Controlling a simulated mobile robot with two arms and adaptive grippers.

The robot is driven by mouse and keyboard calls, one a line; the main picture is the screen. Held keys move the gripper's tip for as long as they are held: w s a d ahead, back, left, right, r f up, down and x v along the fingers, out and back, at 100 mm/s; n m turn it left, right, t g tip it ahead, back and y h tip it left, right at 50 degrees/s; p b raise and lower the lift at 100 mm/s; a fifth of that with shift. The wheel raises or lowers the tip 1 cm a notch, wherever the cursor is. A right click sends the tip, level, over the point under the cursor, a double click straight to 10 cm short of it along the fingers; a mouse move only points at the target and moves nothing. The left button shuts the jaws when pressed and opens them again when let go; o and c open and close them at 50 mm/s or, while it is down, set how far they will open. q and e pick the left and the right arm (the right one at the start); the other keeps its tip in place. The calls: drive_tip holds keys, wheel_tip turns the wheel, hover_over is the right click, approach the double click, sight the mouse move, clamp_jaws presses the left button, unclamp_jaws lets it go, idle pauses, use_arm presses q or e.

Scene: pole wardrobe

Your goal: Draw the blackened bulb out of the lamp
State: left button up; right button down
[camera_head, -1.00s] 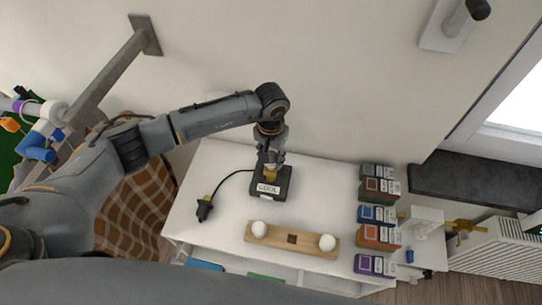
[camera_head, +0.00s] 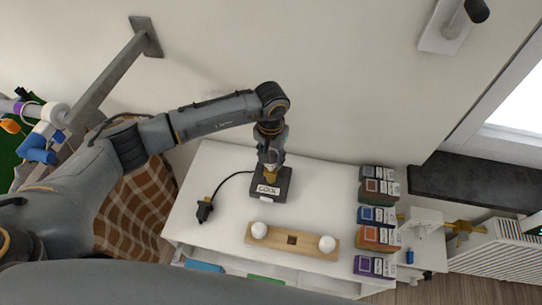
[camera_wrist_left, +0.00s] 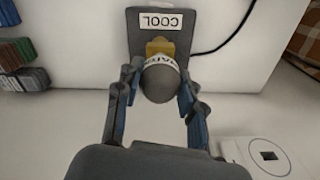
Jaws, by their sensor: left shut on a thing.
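The lamp (camera_head: 268,192) is a dark square base labelled COOL with a brass socket, standing on the white table top. It also shows at the top of the left wrist view (camera_wrist_left: 143,18). The blackened bulb (camera_wrist_left: 160,82) is dark grey with a white lettered band, and sits at the brass socket. I cannot tell whether it is still seated in it. My left gripper (camera_head: 270,160) reaches down over the lamp and is shut on the bulb, one finger on each side in the left wrist view (camera_wrist_left: 157,88). My right gripper is not in view.
A wooden holder (camera_head: 308,248) with two white bulbs and an empty square hole lies in front of the lamp. Several coloured boxes (camera_head: 377,214) line the table's right edge. A black plug (camera_head: 204,210) on a cable lies to the left. The table between is clear.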

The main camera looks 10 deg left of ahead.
use_arm(q)
drive_tip(key=shift+r, duration=1.05)
idle(1.9)
drive_tip(key=shift+s, duration=0.1)
idle(0.4)
